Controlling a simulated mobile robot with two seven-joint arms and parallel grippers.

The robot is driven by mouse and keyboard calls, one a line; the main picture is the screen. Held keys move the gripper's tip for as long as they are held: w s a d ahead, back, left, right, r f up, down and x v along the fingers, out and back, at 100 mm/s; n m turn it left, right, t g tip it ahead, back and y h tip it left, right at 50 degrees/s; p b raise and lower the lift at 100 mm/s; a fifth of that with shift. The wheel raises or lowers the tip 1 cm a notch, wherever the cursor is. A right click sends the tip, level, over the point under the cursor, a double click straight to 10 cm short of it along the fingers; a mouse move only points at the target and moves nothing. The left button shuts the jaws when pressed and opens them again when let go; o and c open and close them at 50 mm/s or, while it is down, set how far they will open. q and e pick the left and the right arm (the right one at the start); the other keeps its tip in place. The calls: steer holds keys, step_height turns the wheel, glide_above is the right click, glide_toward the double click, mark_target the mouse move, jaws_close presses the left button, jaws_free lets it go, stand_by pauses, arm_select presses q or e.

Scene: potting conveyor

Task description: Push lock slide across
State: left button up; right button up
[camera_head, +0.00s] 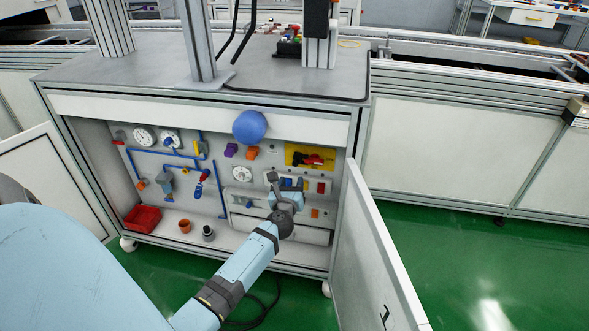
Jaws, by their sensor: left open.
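The cabinet panel (226,163) is exposed between two open doors. A yellow plate (294,150) at its upper right carries a red and black part (313,160), possibly the lock slide; I cannot tell for certain. My left gripper (286,184) is open in front of the panel, below this plate, with its fingers apart and pointing up. Small blue and red parts show around and behind the fingers. Whether the gripper touches any of them cannot be told. The gripper hides part of the panel's lower right. My right gripper is not in view.
The right cabinet door (369,250) stands open beside my arm. A blue ball-shaped thing (249,126) is at the top edge of the opening. A red bin (142,218) and an orange pot (185,226) stand on the cabinet floor. Green floor lies clear at right.

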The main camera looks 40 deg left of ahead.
arm_select(q)
steer(key=shift+v, duration=2.7)
steer(key=shift+p, duration=0.35)
